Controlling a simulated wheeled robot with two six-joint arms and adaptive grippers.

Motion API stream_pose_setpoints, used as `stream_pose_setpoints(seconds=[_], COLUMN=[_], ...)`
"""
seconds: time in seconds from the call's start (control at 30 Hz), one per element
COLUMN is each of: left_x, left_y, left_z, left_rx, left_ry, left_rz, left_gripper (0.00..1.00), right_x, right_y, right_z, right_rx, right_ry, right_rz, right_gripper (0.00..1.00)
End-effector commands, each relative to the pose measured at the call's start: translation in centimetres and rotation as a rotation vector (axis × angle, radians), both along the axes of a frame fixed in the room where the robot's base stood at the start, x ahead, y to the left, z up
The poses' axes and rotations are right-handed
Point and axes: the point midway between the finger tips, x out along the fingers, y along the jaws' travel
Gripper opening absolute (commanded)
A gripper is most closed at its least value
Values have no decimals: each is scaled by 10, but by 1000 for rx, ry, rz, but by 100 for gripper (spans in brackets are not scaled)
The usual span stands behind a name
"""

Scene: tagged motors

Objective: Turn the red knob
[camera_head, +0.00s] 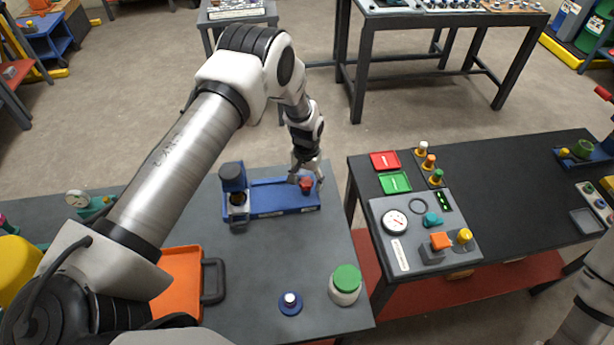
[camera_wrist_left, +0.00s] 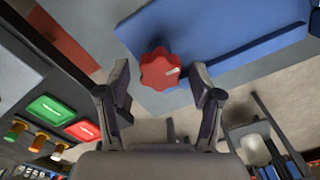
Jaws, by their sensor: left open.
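The red knob (camera_head: 307,184) sits at the right end of the blue base (camera_head: 268,210) on the left table. In the left wrist view the red knob (camera_wrist_left: 160,69) has a scalloped rim and a pale pointer mark, and lies beyond and between the fingertips. My left gripper (camera_head: 307,179) is at the knob in the head view. Its fingers (camera_wrist_left: 160,95) are open, one to each side of the knob. I cannot tell whether they touch it. My right gripper is not in view; only part of my right arm shows at the lower right.
A dark motor (camera_head: 233,178) stands on the left of the base. A grey control panel (camera_head: 420,262) and red and green trays are on the right table, across a gap.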

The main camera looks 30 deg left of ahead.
Motion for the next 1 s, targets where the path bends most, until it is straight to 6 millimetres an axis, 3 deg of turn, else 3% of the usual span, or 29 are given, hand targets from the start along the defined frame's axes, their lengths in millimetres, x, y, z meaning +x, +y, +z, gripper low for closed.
stream_pose_setpoints(seconds=[0.13, 0.3, 0.43, 0.6, 0.83, 0.87, 0.9, 1.0], left_x=[0, 0, 0, 0, 0, 0, 0, 0], left_y=[0, 0, 0, 0, 0, 0, 0, 0], left_z=[0, 0, 0, -4, -1, -1, -1, 0], left_rx=[0, 0, 0, 0, 0, 0, 0, 0], left_ry=[0, 0, 1, 0, 1, 1, 1, 1], left_rz=[0, 0, 0, 66, 73, 73, 73, 72], left_gripper=[66, 5, 6, 6, 6, 51, 65, 66], right_x=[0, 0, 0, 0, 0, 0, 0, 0], right_y=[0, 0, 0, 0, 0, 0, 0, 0], right_z=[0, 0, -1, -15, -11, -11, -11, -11], right_rx=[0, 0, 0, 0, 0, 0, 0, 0], right_ry=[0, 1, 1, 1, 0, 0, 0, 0], right_rz=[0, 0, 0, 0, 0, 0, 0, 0], right_gripper=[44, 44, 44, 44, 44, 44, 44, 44])
